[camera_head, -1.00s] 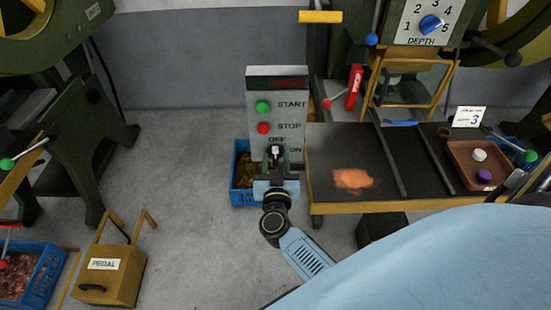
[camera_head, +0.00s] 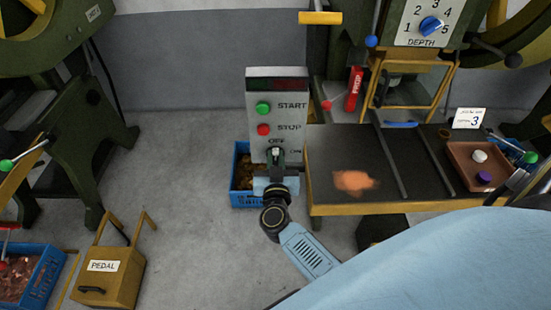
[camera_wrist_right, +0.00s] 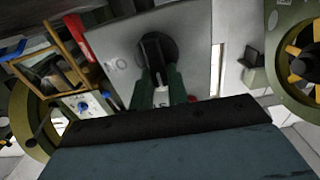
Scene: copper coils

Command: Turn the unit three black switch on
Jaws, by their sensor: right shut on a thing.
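A grey control box (camera_head: 289,98) stands in the middle of the head view, with a green START button (camera_head: 263,108), a red STOP button (camera_head: 264,129) and OFF and ON marks lower down. The black switch (camera_wrist_right: 154,52) shows on the grey panel in the right wrist view. My right gripper (camera_head: 276,158) is at the lower part of the box. Its green fingers (camera_wrist_right: 156,88) are shut on the black switch. The gripper partly covers the switch and its marks in the head view. My left gripper is not in view.
A blue crate (camera_head: 241,198) stands behind and below my right gripper. A yellow pedal box (camera_head: 119,268) stands on the floor at the left.

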